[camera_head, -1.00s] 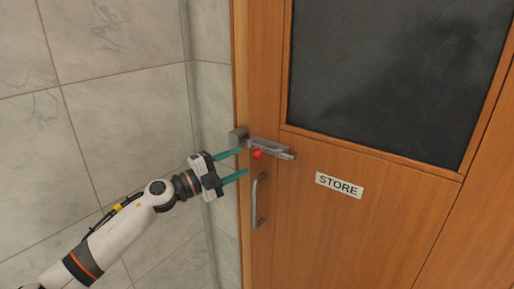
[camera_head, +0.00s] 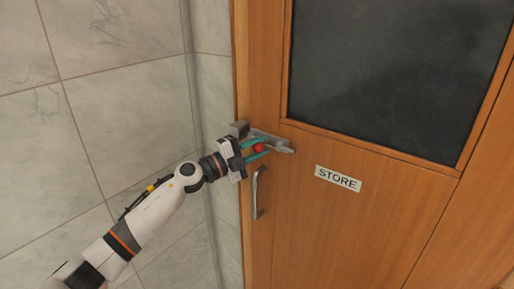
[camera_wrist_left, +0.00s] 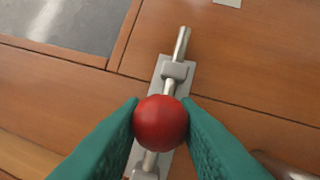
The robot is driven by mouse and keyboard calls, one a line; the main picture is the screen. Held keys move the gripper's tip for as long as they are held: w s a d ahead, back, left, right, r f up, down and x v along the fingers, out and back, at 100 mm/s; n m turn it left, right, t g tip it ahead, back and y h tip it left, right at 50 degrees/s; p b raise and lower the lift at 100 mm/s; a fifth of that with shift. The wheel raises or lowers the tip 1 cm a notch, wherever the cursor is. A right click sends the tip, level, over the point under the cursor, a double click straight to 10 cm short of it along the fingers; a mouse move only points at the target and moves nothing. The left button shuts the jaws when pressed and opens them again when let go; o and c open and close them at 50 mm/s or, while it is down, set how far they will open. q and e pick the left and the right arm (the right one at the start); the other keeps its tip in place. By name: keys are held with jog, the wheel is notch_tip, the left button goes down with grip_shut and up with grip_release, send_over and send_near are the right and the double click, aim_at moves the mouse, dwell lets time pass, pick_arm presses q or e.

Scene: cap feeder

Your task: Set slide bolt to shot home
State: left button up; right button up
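The slide bolt (camera_head: 272,140) is mounted on the wooden door, with a grey keeper block (camera_head: 238,129) to its left at the door's edge. Its red knob (camera_head: 258,147) is round. In the left wrist view the metal rod (camera_wrist_left: 181,43) sticks out past the far bracket, on the side away from the keeper. My left gripper (camera_head: 257,149) has its teal fingers on both sides of the red knob (camera_wrist_left: 160,122), apparently touching it. The near end of the rod is partly hidden by the knob. My right gripper is in neither view.
A vertical metal door handle (camera_head: 259,193) is just below the gripper. A STORE sign (camera_head: 338,179) is at right, below the dark window panel (camera_head: 385,75). A tiled wall (camera_head: 110,90) stands to the left of the door.

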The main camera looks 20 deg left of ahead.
pick_arm(q)
grip_shut()
jog(key=shift+a+f, duration=0.1)
jog(key=shift+a, duration=0.1)
jog(key=a, duration=0.1)
jog(key=w+a+b, duration=0.1)
jog(key=a, duration=0.1)
jog(key=shift+w, duration=0.1)
jog(key=o, duration=0.8)
grip_release()
jog(key=shift+a, duration=0.1)
jog(key=shift+o, duration=0.7)
jog(key=shift+a, duration=0.1)
